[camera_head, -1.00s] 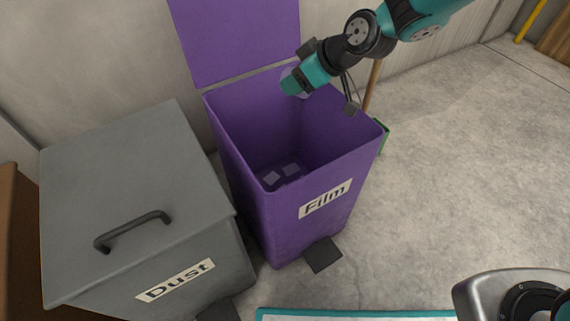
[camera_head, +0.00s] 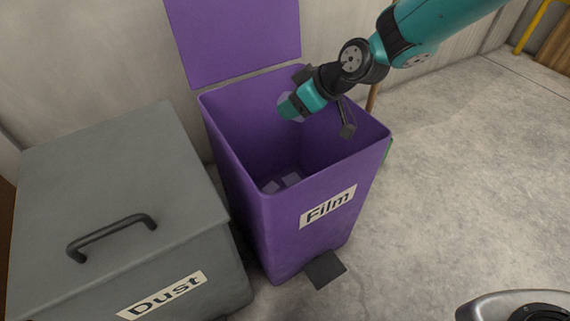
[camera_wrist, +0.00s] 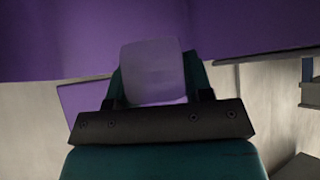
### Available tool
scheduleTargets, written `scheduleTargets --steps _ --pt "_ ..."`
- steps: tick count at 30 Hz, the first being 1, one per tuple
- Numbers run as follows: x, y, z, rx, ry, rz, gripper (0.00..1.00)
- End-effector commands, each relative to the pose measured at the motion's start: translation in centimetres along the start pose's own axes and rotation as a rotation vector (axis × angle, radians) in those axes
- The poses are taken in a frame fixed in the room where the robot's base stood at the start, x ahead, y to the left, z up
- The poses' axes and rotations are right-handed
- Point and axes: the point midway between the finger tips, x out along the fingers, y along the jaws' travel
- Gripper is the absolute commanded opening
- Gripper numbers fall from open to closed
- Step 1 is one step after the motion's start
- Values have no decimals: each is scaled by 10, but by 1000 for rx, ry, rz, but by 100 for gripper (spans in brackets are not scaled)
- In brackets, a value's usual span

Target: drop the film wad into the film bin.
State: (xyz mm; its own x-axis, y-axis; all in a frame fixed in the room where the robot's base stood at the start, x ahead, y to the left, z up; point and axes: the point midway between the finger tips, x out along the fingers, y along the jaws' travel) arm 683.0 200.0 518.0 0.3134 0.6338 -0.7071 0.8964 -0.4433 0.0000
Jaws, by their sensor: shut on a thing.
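The film bin (camera_head: 315,241) is purple, labelled "Film", with its lid (camera_head: 235,40) raised against the wall. Its mouth is open and a few pale pieces (camera_head: 281,182) lie on its floor. My gripper (camera_head: 289,107) is over the bin's mouth, towards the back. In the wrist view the film wad (camera_wrist: 153,70), a pale translucent block, sits between the two teal fingers, and my gripper (camera_wrist: 157,80) is shut on it. In the head view the wad is mostly hidden behind the fingers. Purple bin wall fills the top of the wrist view.
A grey bin (camera_head: 120,190) labelled "Dust", with its lid shut and a black handle (camera_head: 112,237), stands to the left. A dark pedal (camera_head: 325,269) juts from the film bin's front. Concrete floor (camera_head: 460,180) is clear to the right.

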Motion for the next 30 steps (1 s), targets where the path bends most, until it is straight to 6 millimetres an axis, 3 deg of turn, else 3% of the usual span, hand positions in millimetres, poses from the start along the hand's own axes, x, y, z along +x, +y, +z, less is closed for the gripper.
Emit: scheduleTargets --steps 1,4,5,13,17,30 --pt "0 0 0 0 0 0 51" --pt "0 0 0 0 0 0 74" --pt "0 0 0 0 0 0 76" --pt "-1 0 0 0 0 0 76" --pt "-13 1 -2 1 0 2 76" --pt "-120 1 -4 3 1 3 76"
